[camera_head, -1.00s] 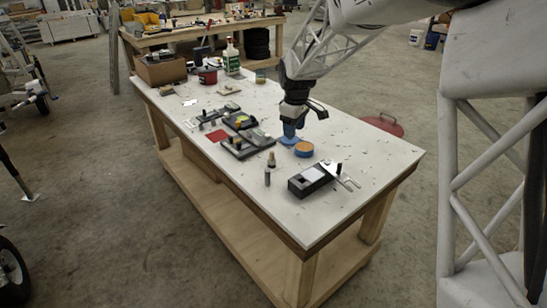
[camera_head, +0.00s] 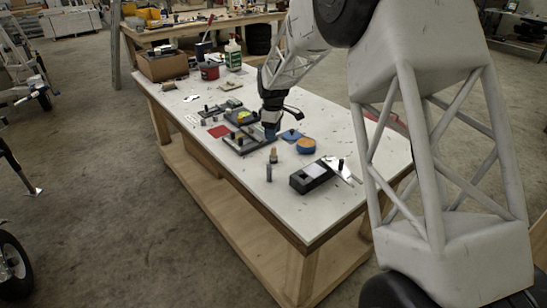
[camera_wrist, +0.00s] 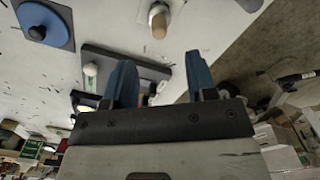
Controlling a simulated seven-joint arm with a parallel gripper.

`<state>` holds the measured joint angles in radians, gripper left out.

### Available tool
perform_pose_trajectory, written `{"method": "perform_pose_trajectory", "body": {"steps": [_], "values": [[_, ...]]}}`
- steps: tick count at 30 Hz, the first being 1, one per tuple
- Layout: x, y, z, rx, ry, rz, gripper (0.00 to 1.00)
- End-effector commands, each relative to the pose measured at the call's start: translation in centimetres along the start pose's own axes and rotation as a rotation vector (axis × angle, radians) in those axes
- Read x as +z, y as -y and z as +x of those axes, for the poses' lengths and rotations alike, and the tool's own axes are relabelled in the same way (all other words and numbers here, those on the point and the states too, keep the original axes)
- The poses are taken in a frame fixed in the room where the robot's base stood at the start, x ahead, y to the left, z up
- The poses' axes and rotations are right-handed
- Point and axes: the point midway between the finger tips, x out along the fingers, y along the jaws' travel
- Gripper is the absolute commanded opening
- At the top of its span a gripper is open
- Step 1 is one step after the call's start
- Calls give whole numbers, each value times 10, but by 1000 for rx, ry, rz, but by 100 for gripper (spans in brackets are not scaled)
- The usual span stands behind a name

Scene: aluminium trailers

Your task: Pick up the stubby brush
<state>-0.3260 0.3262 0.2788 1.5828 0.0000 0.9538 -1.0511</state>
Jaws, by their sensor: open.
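The stubby brush is most likely the small upright piece with a tan wooden end (camera_head: 273,156), standing on the white table top; I cannot see bristles clearly. In the wrist view a tan-ended piece (camera_wrist: 158,20) shows just beyond the fingertips, nearly centred between them. My gripper (camera_head: 271,134) is behind it in the head view, close to the dark flat tools. In the wrist view my gripper (camera_wrist: 162,72) has its two blue fingers spread apart with nothing held between them.
A blue disc with a dark knob (camera_wrist: 44,27), an orange-topped blue tin (camera_head: 306,145), a grey cylinder (camera_head: 269,173) and a black box (camera_head: 311,178) stand nearby. Dark flat tools (camera_head: 236,143) lie left of my gripper. The near table corner is clear.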

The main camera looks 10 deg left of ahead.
Motion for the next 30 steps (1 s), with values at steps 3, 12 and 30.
{"method": "perform_pose_trajectory", "body": {"steps": [3,12,30], "values": [[0,0,4,-1,0,0,52],[0,0,25,-1,1,1,52],[1,0,42,-1,0,1,52]]}}
